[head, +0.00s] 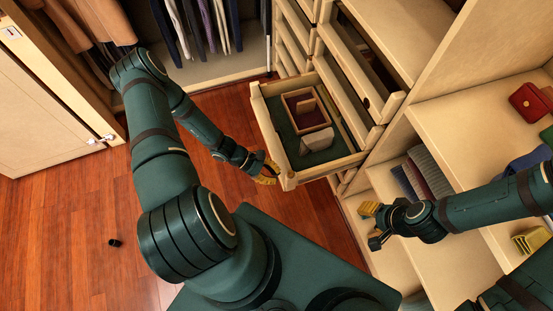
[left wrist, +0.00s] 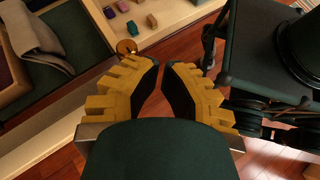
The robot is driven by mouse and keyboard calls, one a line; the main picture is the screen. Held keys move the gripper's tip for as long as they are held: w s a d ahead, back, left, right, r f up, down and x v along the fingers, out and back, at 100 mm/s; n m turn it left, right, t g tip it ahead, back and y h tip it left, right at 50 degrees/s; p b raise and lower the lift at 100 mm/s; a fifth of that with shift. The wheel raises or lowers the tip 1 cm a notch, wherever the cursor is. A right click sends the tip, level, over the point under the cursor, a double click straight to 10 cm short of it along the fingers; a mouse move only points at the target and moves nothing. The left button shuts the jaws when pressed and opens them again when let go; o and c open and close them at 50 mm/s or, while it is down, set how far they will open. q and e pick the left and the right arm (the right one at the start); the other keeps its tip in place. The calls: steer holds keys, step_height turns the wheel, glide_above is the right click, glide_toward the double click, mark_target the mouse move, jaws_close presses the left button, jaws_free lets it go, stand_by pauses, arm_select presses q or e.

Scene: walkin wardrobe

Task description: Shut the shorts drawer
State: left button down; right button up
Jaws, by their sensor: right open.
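The open drawer (head: 271,133) juts out from the wooden drawer stack in the head view. It has a dark green lining, a brown divider box (head: 305,110) and a folded grey cloth (head: 317,140) that may be shorts. My left gripper (head: 266,177) is low beside the drawer's front corner; I cannot tell if it touches. In the left wrist view the left gripper's fingers (left wrist: 163,72) are nearly together with nothing between them. The grey cloth (left wrist: 35,35) and a round knob (left wrist: 127,47) show ahead of it. My right gripper (head: 372,225) is open and empty before the shelves.
Other drawers (head: 350,75) stand above and behind the open one. Shelves at right hold folded clothes (head: 430,172), a red case (head: 528,102) and a yellow item (head: 531,240). Clothes hang at the back. The wooden floor (head: 75,220) at left is mostly clear, with a small dark object (head: 115,243).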

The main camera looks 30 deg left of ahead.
arm_select(q)
steer(key=a+f+n+t+y, duration=0.25)
steer(key=a+n+t, duration=0.55)
steer(key=a, duration=0.4)
steer(key=b, duration=0.2)
glide_toward(286, 156)
steer(key=shift+h, duration=0.45)
steer(key=x, duration=0.4)
steer(key=f+x, duration=0.1)
steer(key=x, duration=0.1)
steer(key=shift+w+a+f, duration=0.15)
steer(key=shift+w, duration=0.1)
steer(key=shift+w+d, duration=0.35)
steer(key=shift+w, duration=0.1)
arm_select(e)
steer(key=shift+s+a+f, duration=0.1)
steer(key=shift+s+f, duration=0.1)
steer(key=shift+f, duration=0.3)
steer(key=shift+s+a+f, duration=0.1)
steer(key=shift+s+f, duration=0.1)
steer(key=shift+f, duration=0.3)
